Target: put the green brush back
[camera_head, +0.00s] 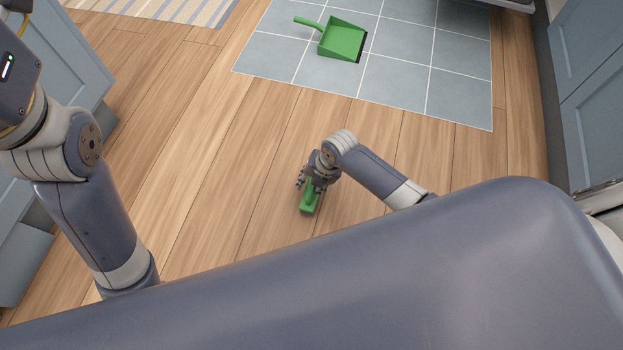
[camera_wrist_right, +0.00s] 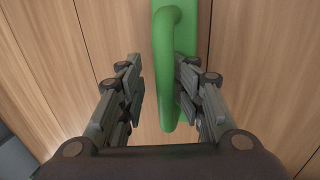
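The green brush (camera_head: 308,205) lies on the wooden floor just beyond my body in the head view, partly covered by my right gripper (camera_head: 315,184). In the right wrist view, the brush's looped green handle (camera_wrist_right: 166,60) reaches between the two fingers of the right gripper (camera_wrist_right: 160,82). The fingers are apart, with a clear gap on the left side of the handle; the right finger is close to it, and I cannot tell whether they touch. My left arm shows at the left of the head view, but its gripper is out of frame.
A green dustpan (camera_head: 341,40) lies on the blue-grey tiled area (camera_head: 400,75) at the top. A striped rug (camera_head: 165,10) lies at the top left. Blue cabinets stand at left (camera_head: 75,60) and right (camera_head: 595,100). The wooden floor (camera_head: 200,150) around the brush is clear.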

